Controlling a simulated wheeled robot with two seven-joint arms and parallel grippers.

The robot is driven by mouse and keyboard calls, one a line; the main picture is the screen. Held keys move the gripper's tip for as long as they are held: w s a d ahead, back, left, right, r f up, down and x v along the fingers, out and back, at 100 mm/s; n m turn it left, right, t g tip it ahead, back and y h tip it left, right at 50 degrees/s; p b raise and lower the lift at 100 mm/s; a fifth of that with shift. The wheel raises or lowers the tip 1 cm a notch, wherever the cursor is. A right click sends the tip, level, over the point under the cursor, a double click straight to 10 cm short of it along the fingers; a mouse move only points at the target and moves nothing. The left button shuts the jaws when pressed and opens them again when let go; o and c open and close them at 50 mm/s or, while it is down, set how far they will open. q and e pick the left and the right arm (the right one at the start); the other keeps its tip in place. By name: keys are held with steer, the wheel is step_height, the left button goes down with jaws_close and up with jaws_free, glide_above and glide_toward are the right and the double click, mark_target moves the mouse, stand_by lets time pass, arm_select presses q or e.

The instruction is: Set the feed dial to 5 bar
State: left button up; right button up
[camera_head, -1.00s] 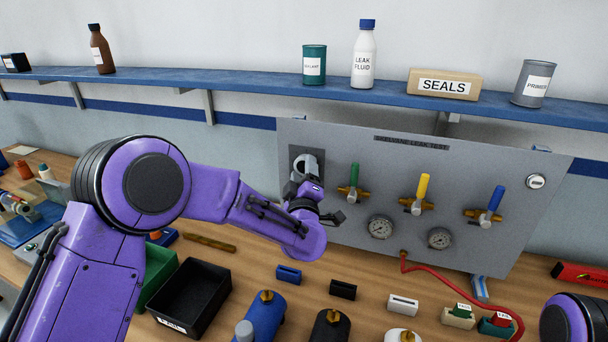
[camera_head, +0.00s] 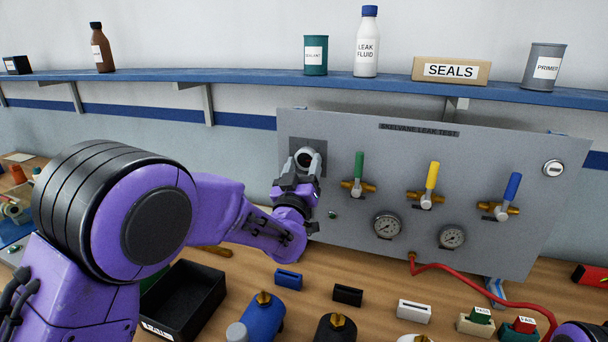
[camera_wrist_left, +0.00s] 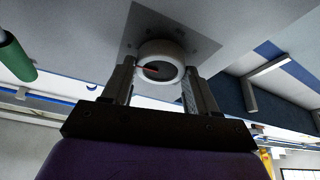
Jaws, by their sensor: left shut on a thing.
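The feed dial (camera_head: 307,158) is a round pale knob on a dark square plate at the upper left of the grey test panel (camera_head: 400,240). My left gripper (camera_head: 300,172) is at the dial, with its fingers on either side of the knob. In the left wrist view, the dial (camera_wrist_left: 160,62) shows a white rim, a dark face and a red pointer, between the two fingers of the left gripper (camera_wrist_left: 160,85). The fingers are shut on it. The scale numbers cannot be read. My right gripper is out of view.
Green (camera_head: 359,165), yellow (camera_head: 432,175) and blue (camera_head: 512,186) valve handles stand upright right of the dial. Two gauges (camera_head: 387,225) sit below them. A red hose (camera_head: 480,272) leaves the panel's bottom. A black bin (camera_head: 185,300) and small blocks lie on the bench.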

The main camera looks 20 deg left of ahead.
arm_select(q)
steer(key=shift+m, duration=0.5)
steer(key=o, duration=1.1)
steer(key=shift+w+f, duration=0.1)
steer(key=shift+w, duration=0.05)
steer(key=shift+c, duration=0.2)
